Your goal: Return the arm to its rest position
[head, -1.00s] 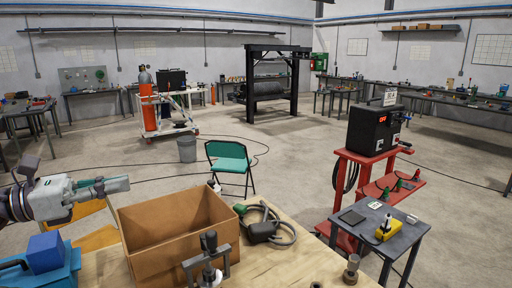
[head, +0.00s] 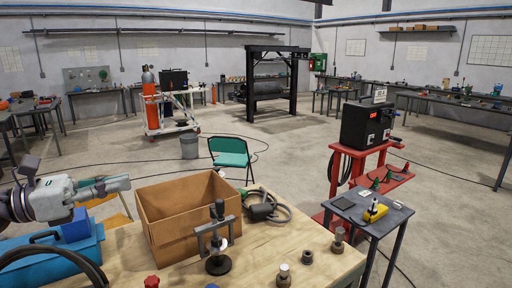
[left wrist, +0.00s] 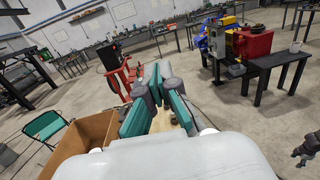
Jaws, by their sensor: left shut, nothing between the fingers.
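My left arm comes in from the left in the head view. Its grey gripper (head: 124,183) points right, shut and empty, in the air above and left of the open cardboard box (head: 167,224). In the left wrist view the teal-padded fingers of the gripper (left wrist: 158,78) stretch forward with nothing held between them. The box also shows there at the lower left (left wrist: 75,150). My right gripper is not in view.
The wooden table (head: 125,265) carries a puller-like tool (head: 217,245), a hose (head: 265,208) and small metal parts. A blue toolbox (head: 60,250) sits below my gripper. A grey side table (head: 365,218) and red cart (head: 375,165) stand right; floor behind is open.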

